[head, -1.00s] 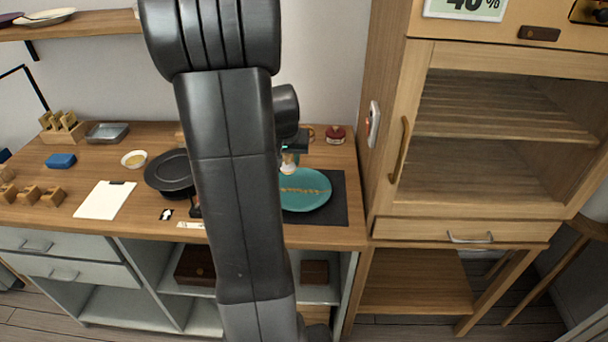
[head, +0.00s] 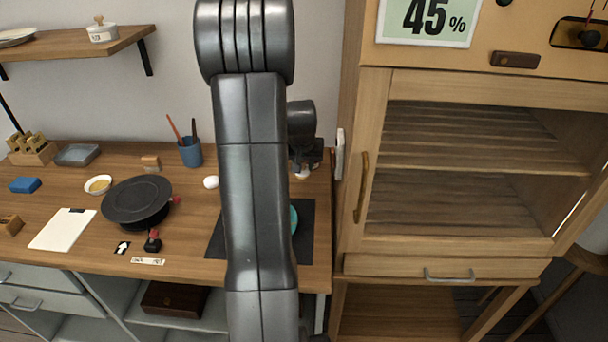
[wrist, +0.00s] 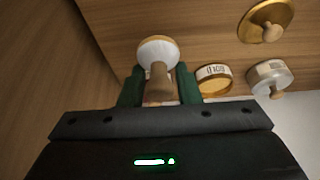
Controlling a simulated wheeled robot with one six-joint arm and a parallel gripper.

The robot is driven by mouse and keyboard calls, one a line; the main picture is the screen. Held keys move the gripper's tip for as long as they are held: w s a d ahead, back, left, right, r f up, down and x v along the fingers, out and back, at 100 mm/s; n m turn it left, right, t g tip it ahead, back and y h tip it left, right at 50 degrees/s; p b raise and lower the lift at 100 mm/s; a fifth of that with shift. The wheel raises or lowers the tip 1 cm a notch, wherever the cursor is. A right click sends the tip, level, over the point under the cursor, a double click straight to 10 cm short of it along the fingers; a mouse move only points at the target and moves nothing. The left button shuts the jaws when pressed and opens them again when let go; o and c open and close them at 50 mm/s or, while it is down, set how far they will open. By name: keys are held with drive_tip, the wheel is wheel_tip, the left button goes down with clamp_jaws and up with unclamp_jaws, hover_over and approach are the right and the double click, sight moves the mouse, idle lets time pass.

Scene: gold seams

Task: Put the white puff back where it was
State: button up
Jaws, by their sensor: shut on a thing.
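My gripper (wrist: 158,88) is shut on the wooden handle of the white puff (wrist: 157,50), which has a round pale head with a tan edge. In the head view, the puff (head: 302,174) shows as a small white spot below my gripper, near the back right of the worktop. A gold-rimmed container with a label (wrist: 213,80) is just right of the puff in the wrist view. Whether the puff touches anything is unclear. The teal plate (head: 294,220) is mostly hidden behind my arm.
A white jar with a wooden knob (wrist: 268,76) and a gold lid (wrist: 262,20) are right of the gripper. A tall wooden cabinet (head: 354,215) borders the worktop's right end. A black turntable (head: 137,200), a blue cup (head: 190,153) and a white ball (head: 211,182) stand left.

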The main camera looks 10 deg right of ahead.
sight(303, 169)
drive_tip(key=shift+f, duration=1.9)
drive_tip(key=shift+f, duration=0.2)
drive_tip(key=o, duration=0.9)
drive_tip(key=shift+s+r, duration=0.1)
drive_tip(key=shift+r, duration=0.35)
drive_tip(key=v, duration=1.1)
drive_tip(key=shift+s+r, duration=0.15)
drive_tip(key=shift+r, duration=0.1)
